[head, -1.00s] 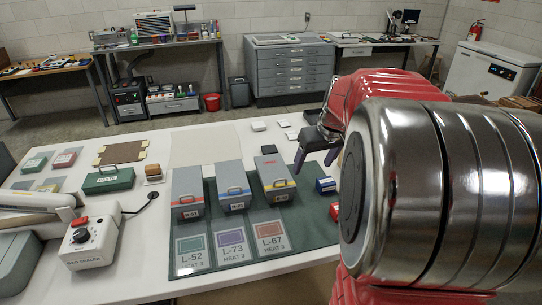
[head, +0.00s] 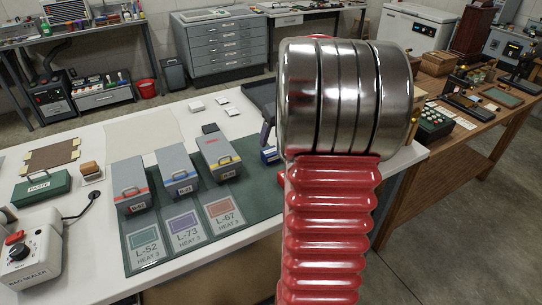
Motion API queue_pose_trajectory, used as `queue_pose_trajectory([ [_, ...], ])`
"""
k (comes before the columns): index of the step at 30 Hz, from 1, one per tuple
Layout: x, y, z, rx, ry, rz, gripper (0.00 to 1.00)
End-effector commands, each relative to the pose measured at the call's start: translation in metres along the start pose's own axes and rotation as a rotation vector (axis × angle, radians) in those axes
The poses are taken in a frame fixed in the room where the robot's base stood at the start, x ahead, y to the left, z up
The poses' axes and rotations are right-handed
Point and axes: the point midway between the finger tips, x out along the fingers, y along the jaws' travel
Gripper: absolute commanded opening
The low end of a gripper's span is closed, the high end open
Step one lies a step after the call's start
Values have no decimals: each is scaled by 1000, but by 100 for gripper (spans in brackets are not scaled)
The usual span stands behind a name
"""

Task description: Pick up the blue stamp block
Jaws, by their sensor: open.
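The blue stamp block (head: 270,155) sits on the green mat (head: 258,196), right of the grey box with the yellow band. It has a pale band, and its right side is close to my arm in the picture. My gripper (head: 267,131) is mostly hidden behind my own arm. One dark finger shows just above and behind the block in the picture. The jaws are open. I cannot tell the height of the finger over the mat or its distance from the block.
Grey boxes with red (head: 130,187), blue (head: 180,171) and yellow (head: 218,157) bands stand left of the block. A red block (head: 281,181) shows partly beside my arm. A dark tray (head: 262,97) lies behind. A wooden bench (head: 470,125) stands at the right.

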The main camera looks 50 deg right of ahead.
Motion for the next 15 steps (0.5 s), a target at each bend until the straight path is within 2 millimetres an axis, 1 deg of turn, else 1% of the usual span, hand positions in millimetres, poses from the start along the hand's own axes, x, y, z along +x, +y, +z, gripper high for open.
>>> queue_pose_trajectory([
  [1,10,0,1,0,-3,-2,67],
  [3,20,0,1,1,-3,-2,67],
  [9,49,0,0,1,-1,-2,67],
  [12,58,0,0,0,-1,-1,67],
  [15,61,0,0,-1,1,0,67],
])
